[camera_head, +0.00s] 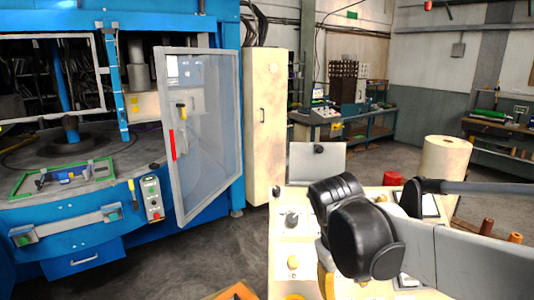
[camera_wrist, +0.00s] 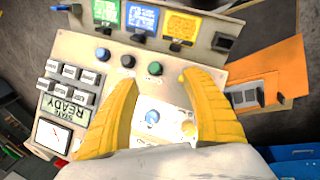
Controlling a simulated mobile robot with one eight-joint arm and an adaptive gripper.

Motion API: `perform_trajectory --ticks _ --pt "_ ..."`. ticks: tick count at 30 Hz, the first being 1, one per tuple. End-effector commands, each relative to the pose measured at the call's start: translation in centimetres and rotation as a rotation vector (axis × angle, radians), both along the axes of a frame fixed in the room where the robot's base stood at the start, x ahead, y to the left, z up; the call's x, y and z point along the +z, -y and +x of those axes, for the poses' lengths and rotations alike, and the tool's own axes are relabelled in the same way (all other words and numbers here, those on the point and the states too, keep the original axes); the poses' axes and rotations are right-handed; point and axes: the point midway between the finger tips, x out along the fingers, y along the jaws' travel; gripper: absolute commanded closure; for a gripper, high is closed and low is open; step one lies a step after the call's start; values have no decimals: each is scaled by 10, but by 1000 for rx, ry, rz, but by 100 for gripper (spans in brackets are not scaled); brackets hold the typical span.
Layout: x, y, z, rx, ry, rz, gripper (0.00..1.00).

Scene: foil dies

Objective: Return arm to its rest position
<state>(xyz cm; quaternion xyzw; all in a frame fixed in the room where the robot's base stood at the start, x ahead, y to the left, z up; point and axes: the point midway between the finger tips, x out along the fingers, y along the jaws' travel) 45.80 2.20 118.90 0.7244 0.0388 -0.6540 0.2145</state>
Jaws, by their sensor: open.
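My gripper shows in the wrist view (camera_wrist: 152,105) with its two yellow fingers spread wide apart and nothing between them.
A blue machine (camera_head: 220,110) stands at left with its clear door (camera_head: 205,130) swung open. A tall beige cabinet (camera_head: 263,125) is behind the console. An orange folder-like sheet (camera_wrist: 280,75) lies beside the panel. Grey floor is free between machine and console.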

Motion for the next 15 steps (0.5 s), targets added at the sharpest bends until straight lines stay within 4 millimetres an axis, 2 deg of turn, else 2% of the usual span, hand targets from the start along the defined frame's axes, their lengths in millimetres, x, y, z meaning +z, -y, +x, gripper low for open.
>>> perform_trajectory --ticks 8,15 --pt "-22 11 -33 -66 137 101 44" --pt "-61 20 -75 -176 340 243 44"
